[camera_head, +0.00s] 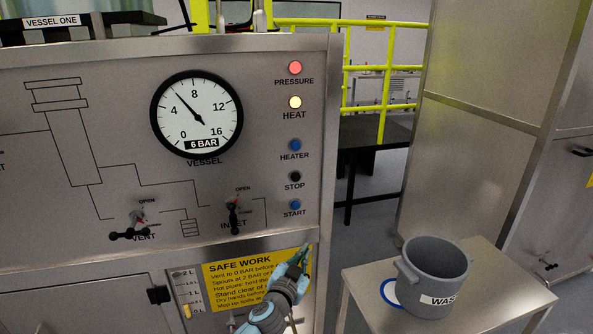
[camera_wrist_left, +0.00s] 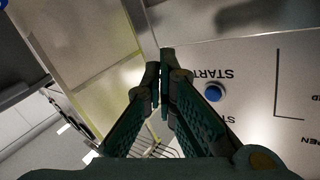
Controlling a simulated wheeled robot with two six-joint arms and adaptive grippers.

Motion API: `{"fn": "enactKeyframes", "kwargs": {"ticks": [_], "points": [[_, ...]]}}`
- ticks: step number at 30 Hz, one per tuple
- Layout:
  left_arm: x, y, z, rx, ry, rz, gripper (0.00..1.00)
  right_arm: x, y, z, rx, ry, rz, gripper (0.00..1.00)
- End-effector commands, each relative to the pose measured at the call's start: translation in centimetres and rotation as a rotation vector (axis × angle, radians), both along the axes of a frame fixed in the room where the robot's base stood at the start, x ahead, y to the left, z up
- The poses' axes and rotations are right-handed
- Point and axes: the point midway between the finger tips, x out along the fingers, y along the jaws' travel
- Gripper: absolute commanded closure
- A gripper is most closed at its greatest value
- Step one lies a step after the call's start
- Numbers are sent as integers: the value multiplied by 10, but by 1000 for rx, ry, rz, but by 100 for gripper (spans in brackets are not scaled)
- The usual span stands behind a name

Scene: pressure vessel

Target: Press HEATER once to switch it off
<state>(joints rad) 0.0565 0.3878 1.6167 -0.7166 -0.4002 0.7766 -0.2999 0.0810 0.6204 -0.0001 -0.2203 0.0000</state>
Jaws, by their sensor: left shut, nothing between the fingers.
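The blue HEATER button (camera_head: 295,145) is on the right side of the steel panel, above its label. Below it are the black STOP button (camera_head: 295,176) and the blue START button (camera_head: 295,204). Above it, the HEAT lamp (camera_head: 295,102) glows pale yellow and the PRESSURE lamp (camera_head: 295,67) glows red. My left gripper (camera_head: 305,250) is shut and empty, below START near the panel's lower edge. In the left wrist view, its closed fingertips (camera_wrist_left: 166,58) are beside the START button (camera_wrist_left: 214,92), which appears upside down. HEATER is not visible there. My right gripper is not in view.
The VESSEL gauge (camera_head: 197,114) reads about 6 bar. VENT (camera_head: 137,222) and INLET (camera_head: 233,214) valve handles stick out left of the buttons. A yellow SAFE WORK sign (camera_head: 235,280) is behind my left arm. A grey pot (camera_head: 434,265) stands on a low table at right.

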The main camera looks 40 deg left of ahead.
Motion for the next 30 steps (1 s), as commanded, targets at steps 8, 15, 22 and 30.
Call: {"fn": "enactKeyframes", "kwargs": {"ticks": [8,15,22,30], "points": [[3,-13,188,69,-384,-27,100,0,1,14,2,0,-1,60],[-16,-24,268,94,-567,-48,100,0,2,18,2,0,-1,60],[-18,-26,273,96,-582,-51,100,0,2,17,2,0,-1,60],[-14,-21,272,97,-580,-50,100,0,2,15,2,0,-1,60]]}}
